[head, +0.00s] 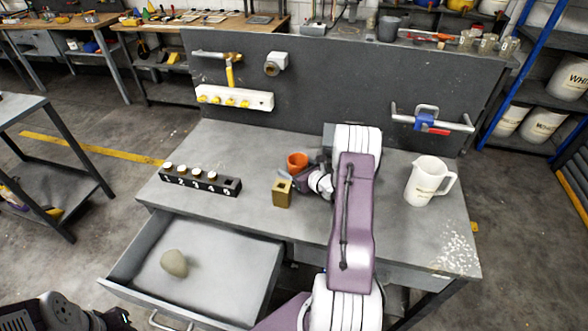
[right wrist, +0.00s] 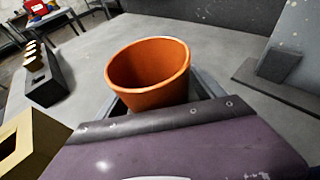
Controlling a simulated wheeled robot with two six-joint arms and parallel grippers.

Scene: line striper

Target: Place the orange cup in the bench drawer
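The orange cup (head: 297,163) stands upright on the grey bench top, beside a small brass block with a square hole (head: 283,193). My right gripper (head: 312,176) is at the cup. In the right wrist view the cup (right wrist: 150,75) sits between its grey fingers, rim up and empty inside; whether the fingers press on it cannot be told. The bench drawer (head: 215,262) is pulled open at the front left, with one roundish beige stone (head: 174,263) in it. My left arm shows dark at the lower left corner, its gripper (head: 118,319) cut off by the edge.
A white pitcher (head: 428,181) stands at the right. The back panel carries a white strip with yellow knobs (head: 234,97) and a pipe with a blue valve (head: 428,122). Most of the drawer floor is bare.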

